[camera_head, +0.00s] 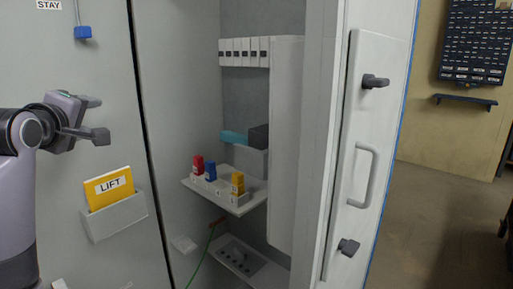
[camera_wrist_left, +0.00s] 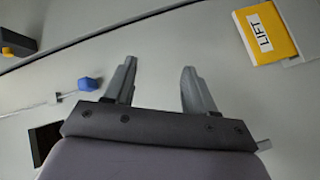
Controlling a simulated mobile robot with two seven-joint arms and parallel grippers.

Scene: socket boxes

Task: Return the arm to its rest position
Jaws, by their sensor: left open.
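My left gripper (camera_head: 98,118) is at the left of the head view, in front of the left grey panel and above the yellow LIFT booklet (camera_head: 108,187). Its two fingers are spread apart with nothing between them. In the left wrist view the open fingers (camera_wrist_left: 159,85) point at the bare grey panel, and the LIFT booklet (camera_wrist_left: 266,33) is at the upper right. My right gripper is in neither view.

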